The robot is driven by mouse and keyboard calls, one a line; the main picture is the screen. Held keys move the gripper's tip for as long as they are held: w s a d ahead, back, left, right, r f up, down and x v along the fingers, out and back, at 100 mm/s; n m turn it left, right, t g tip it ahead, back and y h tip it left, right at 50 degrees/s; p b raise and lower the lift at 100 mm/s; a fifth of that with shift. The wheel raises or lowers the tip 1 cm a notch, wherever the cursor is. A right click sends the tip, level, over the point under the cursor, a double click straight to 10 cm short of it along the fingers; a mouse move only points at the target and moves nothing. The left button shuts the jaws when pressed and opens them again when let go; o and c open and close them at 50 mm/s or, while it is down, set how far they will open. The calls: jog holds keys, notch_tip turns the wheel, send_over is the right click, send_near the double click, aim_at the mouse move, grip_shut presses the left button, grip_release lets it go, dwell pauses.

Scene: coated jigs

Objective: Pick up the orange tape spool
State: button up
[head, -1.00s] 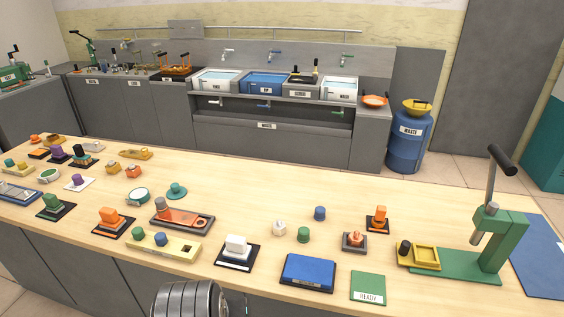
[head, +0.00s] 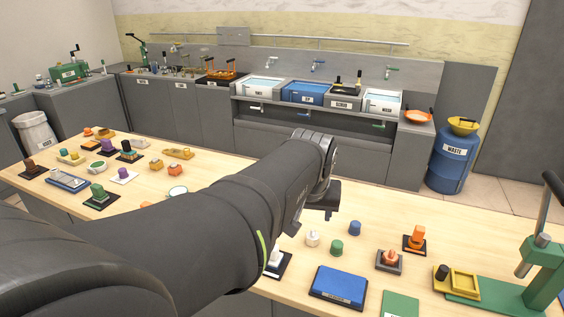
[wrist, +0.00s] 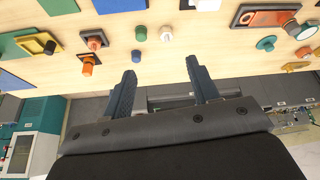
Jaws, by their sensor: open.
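Several orange pieces show, and I cannot tell which is the tape spool. An upright orange piece (head: 417,236) stands on a black plate at the right; it also shows in the wrist view (wrist: 88,65). A paler orange piece (head: 389,257) sits on a grey base just nearer.
A green cylinder (head: 336,248), a blue cylinder (head: 355,228) and a white piece (head: 312,238) stand near my gripper. A blue pad (head: 338,285) lies at the front. A green press (head: 540,260) stands at the right. My arm hides the table's middle.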

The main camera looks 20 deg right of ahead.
jog(key=w+d, duration=0.2)
jog(key=d, duration=0.6)
jog(key=m, duration=0.2)
send_over(421, 229)
jog(key=s+a, duration=0.4)
notch_tip(421, 229, down, 11)
jog(key=shift+g, duration=0.3)
jog(key=x, duration=1.7)
jog(key=shift+w+d, duration=0.1)
jog(key=shift+d, duration=0.2)
grip_shut()
